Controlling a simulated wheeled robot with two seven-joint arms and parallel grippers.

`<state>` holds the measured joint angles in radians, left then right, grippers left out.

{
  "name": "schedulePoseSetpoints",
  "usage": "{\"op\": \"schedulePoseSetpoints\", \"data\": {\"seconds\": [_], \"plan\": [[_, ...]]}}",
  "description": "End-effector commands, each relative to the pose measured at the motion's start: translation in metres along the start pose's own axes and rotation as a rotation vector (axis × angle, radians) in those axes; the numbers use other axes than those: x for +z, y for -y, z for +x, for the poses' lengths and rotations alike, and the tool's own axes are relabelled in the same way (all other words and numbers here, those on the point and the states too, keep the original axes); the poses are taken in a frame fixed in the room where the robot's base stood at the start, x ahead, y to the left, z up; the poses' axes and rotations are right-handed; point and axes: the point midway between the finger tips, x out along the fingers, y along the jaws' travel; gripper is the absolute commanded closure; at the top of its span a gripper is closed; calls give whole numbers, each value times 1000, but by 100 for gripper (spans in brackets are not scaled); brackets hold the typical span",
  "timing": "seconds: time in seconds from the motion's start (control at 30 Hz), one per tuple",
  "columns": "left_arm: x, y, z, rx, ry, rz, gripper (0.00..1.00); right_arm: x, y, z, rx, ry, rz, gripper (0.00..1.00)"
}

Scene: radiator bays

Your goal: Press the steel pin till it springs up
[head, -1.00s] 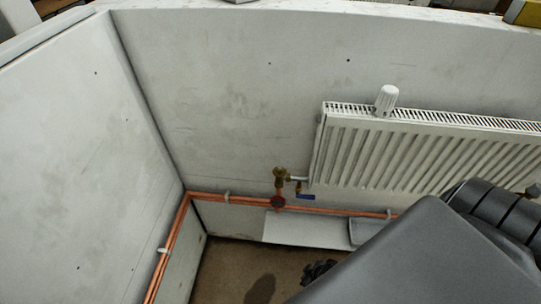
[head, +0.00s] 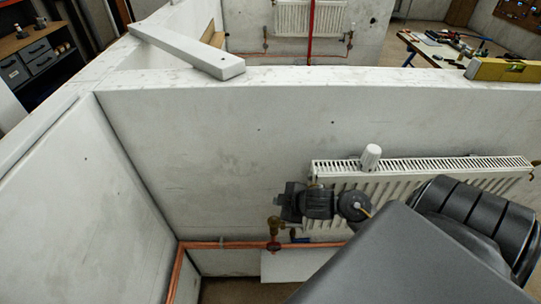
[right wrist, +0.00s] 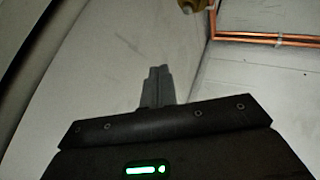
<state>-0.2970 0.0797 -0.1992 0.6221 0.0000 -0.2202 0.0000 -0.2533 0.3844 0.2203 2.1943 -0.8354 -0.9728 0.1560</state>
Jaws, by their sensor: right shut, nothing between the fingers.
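The brass valve (head: 274,226) stands at the left end of the white radiator (head: 420,170), above the copper pipe. The steel pin itself is too small to make out. My right gripper (head: 281,203) is close above the valve in the head view; I cannot tell whether it touches. In the right wrist view its fingers (right wrist: 157,75) are together and empty, and part of a brass fitting (right wrist: 192,5) shows at the top edge, apart from the fingertips. My left gripper is out of view.
A white valve head (head: 371,157) stands on top of the radiator. Copper pipes (head: 210,245) run low along the wall. A yellow level (head: 505,70) and a white bar (head: 185,48) lie on the wall tops. The left wall (head: 85,200) closes the corner.

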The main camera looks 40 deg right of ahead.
Motion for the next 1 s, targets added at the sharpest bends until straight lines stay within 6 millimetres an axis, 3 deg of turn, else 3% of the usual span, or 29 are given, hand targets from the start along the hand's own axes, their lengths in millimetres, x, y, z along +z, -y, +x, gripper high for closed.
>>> {"op": "schedulePoseSetpoints", "data": {"seconds": [0.4,0.73,0.8,1.0], "plan": [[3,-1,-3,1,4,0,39,-18,-3,0,4,-14,-31,100],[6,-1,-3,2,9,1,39,-6,9,15,0,-11,-21,100],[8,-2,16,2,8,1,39,3,16,28,4,-13,-28,100],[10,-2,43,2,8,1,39,17,28,45,6,-12,-28,100]]}}
